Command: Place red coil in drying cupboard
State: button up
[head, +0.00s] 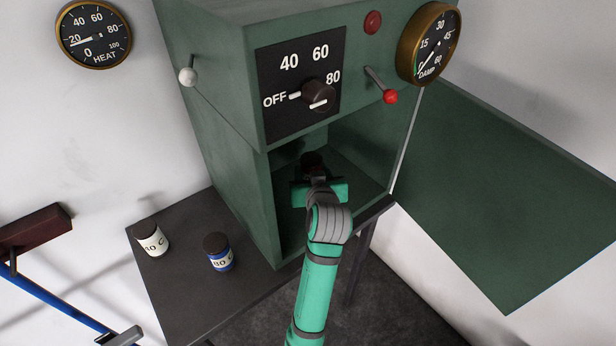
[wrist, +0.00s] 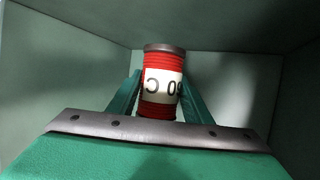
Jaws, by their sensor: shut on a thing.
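The red coil (wrist: 162,107) is a spool with a dark cap and a white label whose lettering appears upside down. It stands between my gripper's two fingers in the wrist view, with cupboard walls around it. My gripper (head: 313,172) is shut on it and reaches into the drying cupboard (head: 205,120) through its open front. In the head view only the coil's dark end (head: 312,158) shows; my gripper hides the rest. I cannot tell whether the coil touches the cupboard floor. The green cupboard door (head: 510,190) stands wide open to the right.
A knob (head: 318,95), a red-tipped lever (head: 390,96) and a damp gauge (head: 428,45) are above the opening.

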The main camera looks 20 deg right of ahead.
jog(key=f, duration=0.1)
jog(key=w+f, duration=0.1)
jog(key=f, duration=0.1)
jog(key=shift+f, duration=0.1)
jog(key=shift+s+f, duration=0.2)
jog(key=shift+s, duration=0.05)
jog(key=shift+f, duration=0.2)
jog(key=o, duration=1.4)
jog(key=shift+w, duration=0.1)
jog(key=shift+w, duration=0.1)
jog(key=shift+s+d+r, duration=0.15)
jog(key=shift+s+r, duration=0.05)
jog(key=shift+s, duration=0.15)
jog(key=v, duration=1.1)
jog(key=shift+s, duration=0.25)
